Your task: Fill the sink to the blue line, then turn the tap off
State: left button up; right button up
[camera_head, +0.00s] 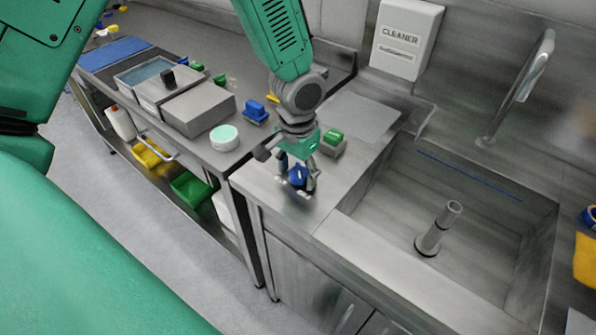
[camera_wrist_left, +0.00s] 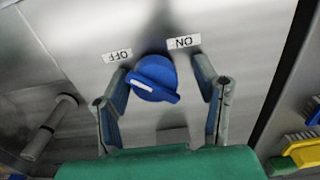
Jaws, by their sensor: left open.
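The steel sink (camera_head: 378,195) is at the right in the head view, with a blue line (camera_head: 468,174) on its inner back wall. No water is visible in it. An upright grey pipe (camera_head: 437,229) stands on its floor. The curved tap (camera_head: 522,80) is above its back edge. A blue knob (camera_head: 298,176) is on the counter left of the sink. In the left wrist view the blue knob (camera_wrist_left: 153,79) sits between OFF and ON labels, its white mark towards OFF. My left gripper (camera_head: 298,188) is open with its fingers on either side of the knob. My right gripper is not seen.
A green-topped brush (camera_head: 333,141) and a blue brush (camera_head: 256,111) lie near my left wrist. A round pale green-topped container (camera_head: 224,137) and grey boxes stand on the left bench. A CLEANER box (camera_head: 405,38) hangs on the wall.

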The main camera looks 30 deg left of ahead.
pick_arm(q)
jog(key=shift+d, duration=0.2)
jog(key=shift+c, duration=0.8)
jog(key=shift+d, duration=0.1)
jog(key=c, duration=1)
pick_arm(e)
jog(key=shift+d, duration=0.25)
pick_arm(q)
jog(key=shift+r, duration=0.1)
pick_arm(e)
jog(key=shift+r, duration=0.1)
